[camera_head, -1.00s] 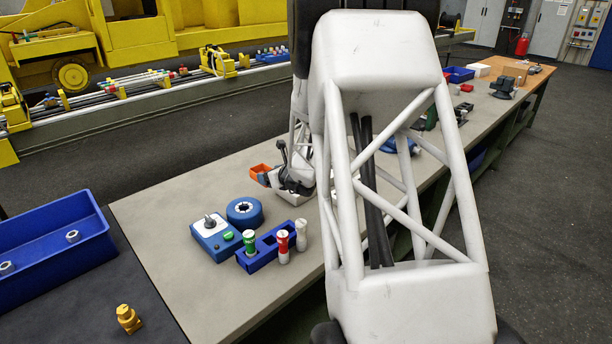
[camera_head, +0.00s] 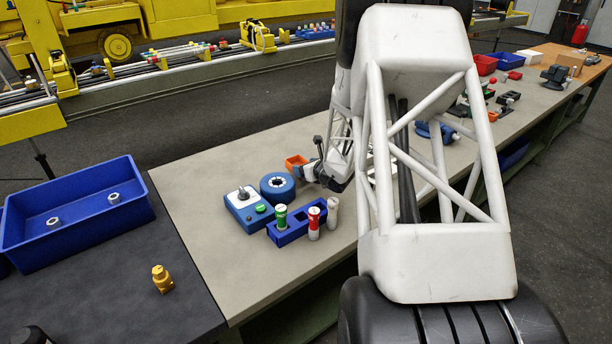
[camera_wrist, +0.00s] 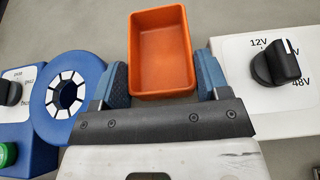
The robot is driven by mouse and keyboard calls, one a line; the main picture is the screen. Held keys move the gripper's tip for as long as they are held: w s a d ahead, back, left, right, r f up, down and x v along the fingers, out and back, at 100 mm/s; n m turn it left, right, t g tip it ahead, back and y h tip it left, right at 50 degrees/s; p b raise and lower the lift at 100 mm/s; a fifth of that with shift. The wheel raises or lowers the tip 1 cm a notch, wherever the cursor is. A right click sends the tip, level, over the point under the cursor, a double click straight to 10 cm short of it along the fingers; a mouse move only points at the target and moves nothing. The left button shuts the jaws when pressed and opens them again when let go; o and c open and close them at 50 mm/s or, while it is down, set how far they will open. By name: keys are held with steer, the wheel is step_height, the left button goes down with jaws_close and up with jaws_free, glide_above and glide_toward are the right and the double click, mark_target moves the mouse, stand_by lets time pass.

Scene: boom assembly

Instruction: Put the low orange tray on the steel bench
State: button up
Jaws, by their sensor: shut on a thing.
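The low orange tray (camera_wrist: 163,55) is a small open box, empty inside, between the two blue finger pads of my gripper (camera_wrist: 163,78) in the wrist view. My gripper is shut on it. In the head view the tray (camera_head: 296,162) shows just left of my gripper (camera_head: 308,170), behind the blue ring. It is over the long grey-topped bench (camera_head: 200,215); I cannot tell whether it touches the top. A dark-topped bench (camera_head: 120,300) stands at the left. Which top is steel is not clear.
Near the tray are a blue ring (camera_head: 278,187), a blue dial box (camera_head: 246,208), a blue rack (camera_head: 290,232) with coloured plugs, and a white dial box (camera_wrist: 240,65). A blue bin (camera_head: 75,220) and brass fitting (camera_head: 162,279) are on the dark bench. The grey bench's near-left corner is clear.

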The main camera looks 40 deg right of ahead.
steer(key=shift+f, duration=1.65)
steer(key=shift+f, duration=0.1)
steer(key=o, duration=0.7)
steer(key=shift+s, duration=0.1)
steer(key=shift+v, duration=1)
steer(key=shift+s+r, duration=0.2)
steer(key=shift+r, duration=1.7)
steer(key=shift+s+r, duration=0.15)
steer(key=shift+r, duration=1.8)
